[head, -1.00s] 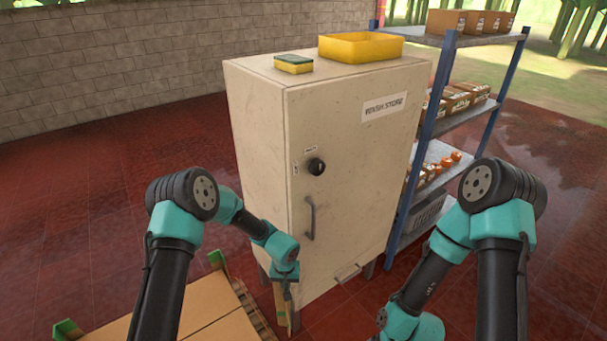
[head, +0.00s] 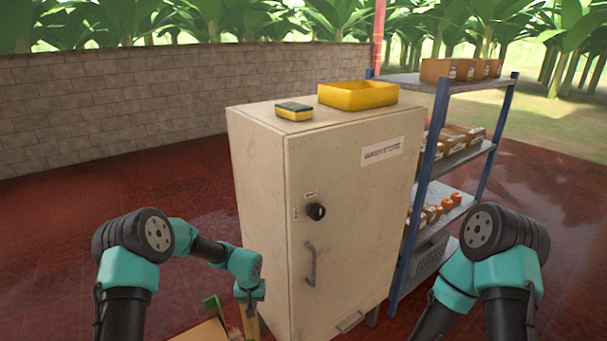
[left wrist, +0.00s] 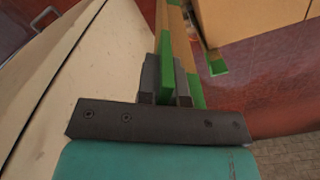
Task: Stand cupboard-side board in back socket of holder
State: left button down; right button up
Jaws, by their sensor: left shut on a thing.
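My left gripper (head: 249,294) is low beside the cupboard's left edge, pointing down. It is shut on a thin tan board (head: 250,324) with a green end; the board's lower part is out of the head view. In the left wrist view the board's green end (left wrist: 167,78) sits between the two dark fingers, with another green strip close on its right. My right arm shows at the right of the head view, but its gripper is out of frame. I cannot make out the holder or its back socket.
A beige cupboard (head: 345,215) stands close to the right of my left gripper, with a sponge (head: 293,111) and yellow tray (head: 357,95) on top. A blue shelf rack (head: 428,155) is behind it. A tan surface with green corners (head: 212,307) lies low on the left.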

pick_arm(q)
jog(key=a, duration=0.1)
jog(key=a+r, duration=0.1)
jog(key=w+a, duration=0.1)
jog(key=shift+a+r, duration=0.4)
jog(key=s+d+f+m, duration=0.3)
jog(key=s+d, duration=0.3)
jog(key=s, duration=0.6)
jog(key=s+d+f+m, duration=0.4)
jog(key=s+d+f, duration=0.2)
jog(key=s, duration=0.7)
jog(key=s+d+f+m, duration=0.4)
jog(key=s+d, duration=0.3)
jog(key=s, duration=0.5)
jog(key=shift+s+f, duration=0.15)
jog(key=shift+f, duration=0.4)
jog(key=shift+a, duration=0.15)
